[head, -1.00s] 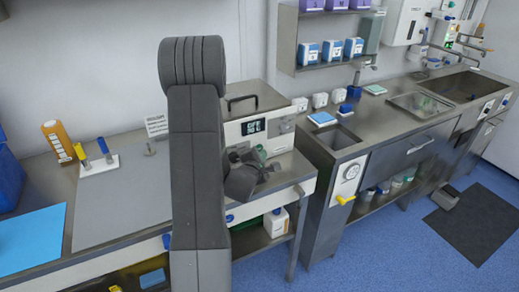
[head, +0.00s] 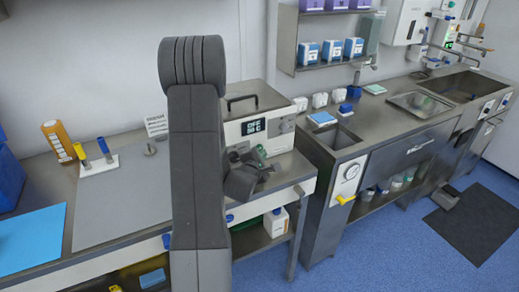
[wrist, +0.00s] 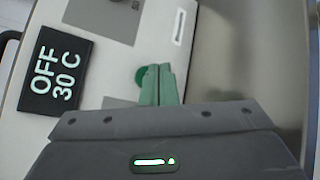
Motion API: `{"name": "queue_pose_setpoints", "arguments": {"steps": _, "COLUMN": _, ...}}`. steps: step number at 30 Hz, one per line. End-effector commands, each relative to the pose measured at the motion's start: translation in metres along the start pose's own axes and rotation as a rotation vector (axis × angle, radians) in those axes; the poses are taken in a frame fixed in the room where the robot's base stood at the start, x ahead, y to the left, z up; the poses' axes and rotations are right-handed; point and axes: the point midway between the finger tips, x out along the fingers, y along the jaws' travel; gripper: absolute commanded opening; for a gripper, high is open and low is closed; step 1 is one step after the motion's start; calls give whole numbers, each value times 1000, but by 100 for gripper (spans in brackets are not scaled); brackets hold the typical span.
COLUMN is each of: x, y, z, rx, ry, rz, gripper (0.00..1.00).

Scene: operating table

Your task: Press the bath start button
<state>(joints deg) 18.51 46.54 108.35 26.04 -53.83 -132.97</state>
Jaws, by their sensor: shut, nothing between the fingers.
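The bath (head: 257,97) is a steel box with a lid handle and a pale front panel. Its black display (head: 253,127) reads "OFF 30 C" in the wrist view (wrist: 57,69). A round green button (wrist: 141,76) is on the panel, partly hidden behind my fingertips. My gripper (wrist: 165,72) has green fingers and is shut and empty. Its tips overlap the button's right side in the wrist view; I cannot tell whether they touch it. In the head view my gripper (head: 261,151) is in front of the panel, below the display.
My own arm hides part of the bench left of the bath. A grey mat (head: 115,205) and a white holder with yellow and blue-handled tools (head: 96,164) are left. A sink counter (head: 340,150) is right. A white bottle (head: 276,222) stands on the shelf below.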

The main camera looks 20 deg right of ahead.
Motion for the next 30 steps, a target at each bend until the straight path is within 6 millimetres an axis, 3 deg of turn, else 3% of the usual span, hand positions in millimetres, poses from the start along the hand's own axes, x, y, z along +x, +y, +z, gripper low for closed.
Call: {"name": "queue_pose_setpoints", "arguments": {"steps": 30, "x": 6, "y": 4, "z": -4, "rx": -1, "ry": 0, "rz": 0, "gripper": 0}}
